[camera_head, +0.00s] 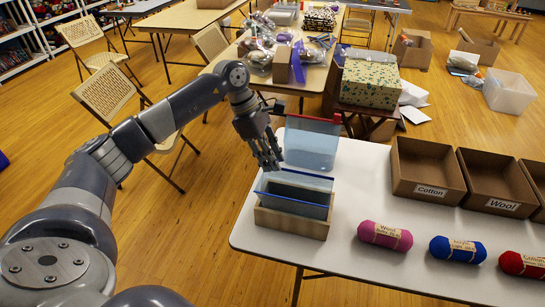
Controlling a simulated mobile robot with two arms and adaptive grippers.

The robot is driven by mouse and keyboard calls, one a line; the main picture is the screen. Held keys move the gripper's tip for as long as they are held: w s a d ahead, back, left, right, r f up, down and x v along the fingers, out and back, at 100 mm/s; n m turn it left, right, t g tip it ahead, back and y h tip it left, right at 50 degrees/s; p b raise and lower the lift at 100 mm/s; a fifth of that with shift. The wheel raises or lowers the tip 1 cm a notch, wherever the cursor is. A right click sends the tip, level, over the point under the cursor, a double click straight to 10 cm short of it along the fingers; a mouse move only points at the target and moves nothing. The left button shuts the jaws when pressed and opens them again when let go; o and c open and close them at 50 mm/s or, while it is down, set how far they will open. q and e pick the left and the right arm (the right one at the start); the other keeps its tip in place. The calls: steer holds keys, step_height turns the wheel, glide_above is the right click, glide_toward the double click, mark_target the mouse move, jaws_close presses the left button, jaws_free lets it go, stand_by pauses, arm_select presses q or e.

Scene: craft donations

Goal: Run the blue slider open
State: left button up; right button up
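A wooden holder (291,223) stands at the left end of the white table and has a translucent grey-blue pouch (296,194) upright in it. A dark blue strip (290,203) runs across the pouch; I cannot make out a separate slider on it. Behind stands a second clear blue pouch (312,145) with a red piece at its top right corner. My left gripper (269,163) hangs fingers down, above and behind the left side of the holder, apparently touching nothing. Its finger gap is too small to judge. My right gripper is out of view.
Cardboard boxes labelled Cotton (430,190) and Wool (499,204) stand at the right. Pink (385,236), blue (458,250) and red (523,264) yarn lie along the front. A patterned box (369,84) stands behind the table. Bare tabletop lies around the holder.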

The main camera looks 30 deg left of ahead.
arm_select(q)
steer(key=shift+w+r, duration=0.1)
steer(key=v, duration=1.2)
